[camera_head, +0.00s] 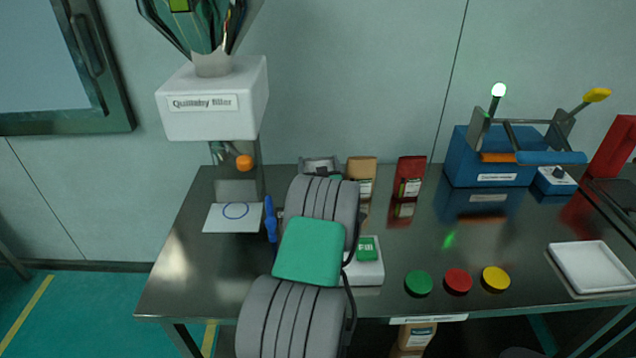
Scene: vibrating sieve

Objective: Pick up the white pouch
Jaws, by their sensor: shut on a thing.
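My arm reaches over the middle of the table, its grey ribbed links and green panel hiding much of what lies beyond. My gripper (319,163) is at the arm's far end, at the back of the table. Only a small grey part of it shows there, and its fingers are mostly hidden. It is shut on the white pouch (335,177), of which only a small part with a green label shows beside the arm. I cannot tell whether the pouch touches the table.
A brown pouch (362,168) and a red pouch (410,172) stand to the right. A filler (212,100) stands at left. The right-centre table is clear.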

